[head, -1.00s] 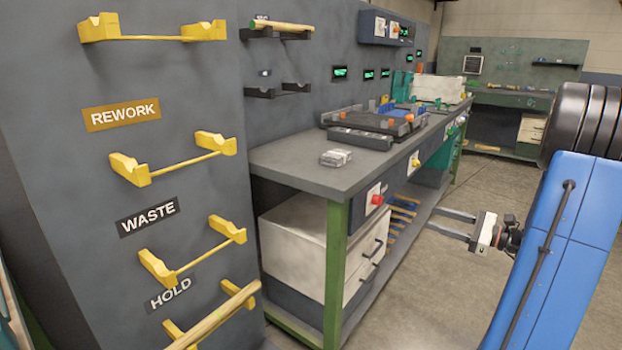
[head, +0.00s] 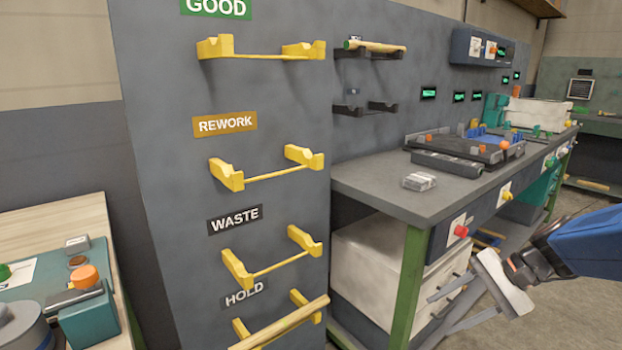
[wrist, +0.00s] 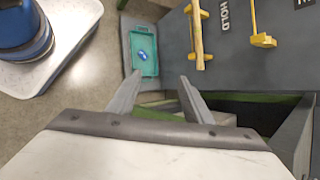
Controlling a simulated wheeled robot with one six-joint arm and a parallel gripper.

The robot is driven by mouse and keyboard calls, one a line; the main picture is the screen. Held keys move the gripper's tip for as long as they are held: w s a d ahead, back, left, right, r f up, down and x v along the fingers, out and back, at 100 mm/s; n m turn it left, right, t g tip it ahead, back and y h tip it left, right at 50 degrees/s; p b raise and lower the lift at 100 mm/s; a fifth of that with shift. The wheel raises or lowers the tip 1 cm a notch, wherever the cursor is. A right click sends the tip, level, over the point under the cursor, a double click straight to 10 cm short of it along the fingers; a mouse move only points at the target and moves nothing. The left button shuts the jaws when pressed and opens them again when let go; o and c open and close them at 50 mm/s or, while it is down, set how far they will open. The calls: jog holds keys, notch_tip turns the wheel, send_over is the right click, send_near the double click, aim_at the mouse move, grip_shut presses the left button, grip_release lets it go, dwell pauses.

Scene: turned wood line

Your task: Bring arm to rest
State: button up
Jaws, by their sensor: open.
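My gripper (head: 447,314) is at the lower right of the head view, in front of the workbench's lower part. Its two long fingers are apart with nothing between them. In the wrist view my gripper (wrist: 155,90) also shows open and empty, above the floor. My blue arm enters from the right edge of the head view. A wooden rod (head: 285,325) lies on the yellow HOLD brackets; the wrist view shows this rod (wrist: 197,35) too, apart from the fingers.
The grey workbench (head: 375,190) stands beside the gripper, with a green leg (head: 408,275) and white drawers. The yellow GOOD, REWORK and WASTE brackets hold no rod. Another rod (head: 378,46) rests on a black bracket. A green tray (wrist: 146,68) shows in the wrist view.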

jog(key=s+n+t+h, duration=0.2)
jog(key=s+n+h, duration=0.6)
jog(key=s+n, duration=0.3)
jog(key=shift+s+a+r+n, duration=0.2)
jog(key=shift+s+r+n, duration=0.1)
jog(key=shift+s, duration=0.4)
jog(key=shift+c, duration=0.3)
